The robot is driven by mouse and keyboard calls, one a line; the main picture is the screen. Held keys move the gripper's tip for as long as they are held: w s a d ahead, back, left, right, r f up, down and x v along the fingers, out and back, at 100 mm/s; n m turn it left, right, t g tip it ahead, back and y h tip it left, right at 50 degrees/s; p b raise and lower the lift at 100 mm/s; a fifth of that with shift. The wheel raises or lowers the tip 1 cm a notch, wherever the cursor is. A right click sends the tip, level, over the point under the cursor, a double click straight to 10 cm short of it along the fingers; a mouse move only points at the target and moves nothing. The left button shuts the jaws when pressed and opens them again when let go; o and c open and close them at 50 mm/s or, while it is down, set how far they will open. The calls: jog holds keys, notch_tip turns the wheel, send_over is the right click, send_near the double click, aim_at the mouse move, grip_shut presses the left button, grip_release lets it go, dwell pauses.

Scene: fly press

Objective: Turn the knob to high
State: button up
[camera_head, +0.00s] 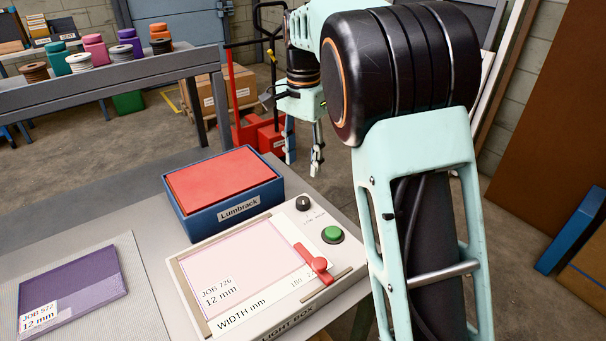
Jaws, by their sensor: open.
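The light box (189,262) is a cream box on the grey table, with a lit pale panel marked JOB 726, 12 mm. A small black knob (303,203) sits at its back right corner. Small print beside the knob is too fine to read, so I cannot tell its setting. A green button (332,234) is in front of the knob. My gripper (303,165) is open and empty, fingers pointing down. It appears above and beyond the knob in the picture, apart from it. My arm covers the area right of the box.
A blue Lumbrack box (232,207) with a red top stands behind the light box, left of the knob. A red slider (317,265) lies on the light box's right side. A red pallet truck (262,135) stands behind.

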aim_at(302, 198)
notch_tip(302, 198, down, 11)
jog(key=shift+s+r+b, duration=0.1)
jog(key=shift+b, duration=0.6)
jog(key=c, duration=1.2)
jog(key=shift+o, duration=0.2)
jog(key=shift+d+n, duration=0.1)
jog(key=shift+n, duration=0.3)
jog(key=n+p, duration=0.2)
jog(key=n, duration=0.2)
jog(key=shift+r+n, duration=0.1)
jog(key=shift+n, duration=0.2)
jog(key=n+p, duration=0.2)
jog(key=n, duration=0.4)
jog(key=shift+n, duration=0.4)
